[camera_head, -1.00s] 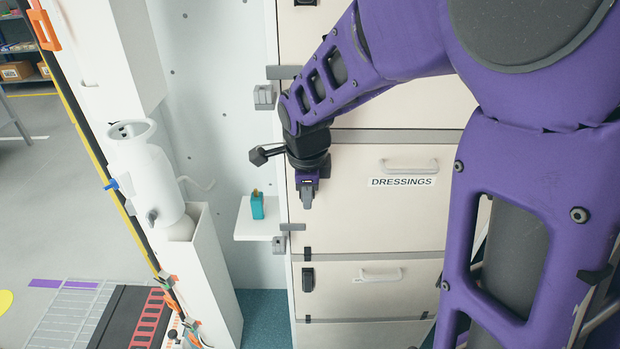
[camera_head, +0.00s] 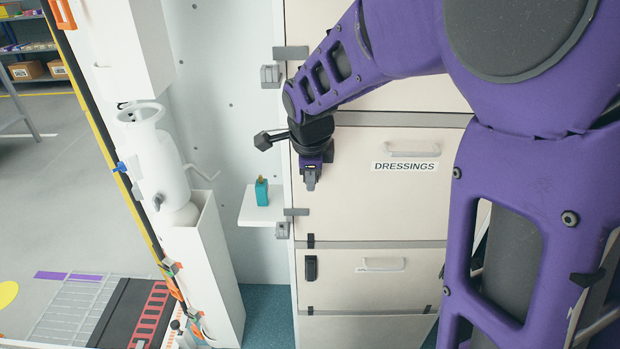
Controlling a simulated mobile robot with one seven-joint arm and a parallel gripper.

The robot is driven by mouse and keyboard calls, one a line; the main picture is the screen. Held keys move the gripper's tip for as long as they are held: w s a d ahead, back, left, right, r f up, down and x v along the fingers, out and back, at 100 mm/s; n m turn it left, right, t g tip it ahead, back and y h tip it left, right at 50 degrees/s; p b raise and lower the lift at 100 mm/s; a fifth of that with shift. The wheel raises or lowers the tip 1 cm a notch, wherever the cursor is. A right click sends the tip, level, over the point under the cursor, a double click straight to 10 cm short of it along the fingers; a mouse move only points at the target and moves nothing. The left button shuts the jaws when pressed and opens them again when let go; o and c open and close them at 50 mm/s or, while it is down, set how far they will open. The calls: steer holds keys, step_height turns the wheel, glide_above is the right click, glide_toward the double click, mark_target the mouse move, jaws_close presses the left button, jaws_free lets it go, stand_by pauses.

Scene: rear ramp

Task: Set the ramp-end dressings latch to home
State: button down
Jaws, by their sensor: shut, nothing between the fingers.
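The dressings drawer (camera_head: 400,205) is a cream front with a pale handle (camera_head: 412,150) and a "DRESSINGS" label (camera_head: 405,166). It looks closed. My gripper (camera_head: 311,182) points down at the left end of this drawer front, left of the label. Its fingers are shut with nothing seen between them. No latch can be made out on this front; the gripper and wrist cover part of its left end. Whether the fingers touch the front cannot be told.
The drawer below has a black latch (camera_head: 310,268) at its left end. Grey brackets (camera_head: 296,212) sit on the cabinet's left edge. A small white shelf (camera_head: 258,218) holds a teal bottle (camera_head: 262,192). A white cylinder (camera_head: 160,165) stands in a holder at left.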

steer(key=shift+w+f+b, duration=0.25)
steer(key=shift+f+b, duration=0.1)
steer(key=shift+b, duration=0.35)
steer(key=shift+r+p, duration=0.4)
steer(key=shift+r, duration=0.4)
steer(key=shift+s+d, duration=0.1)
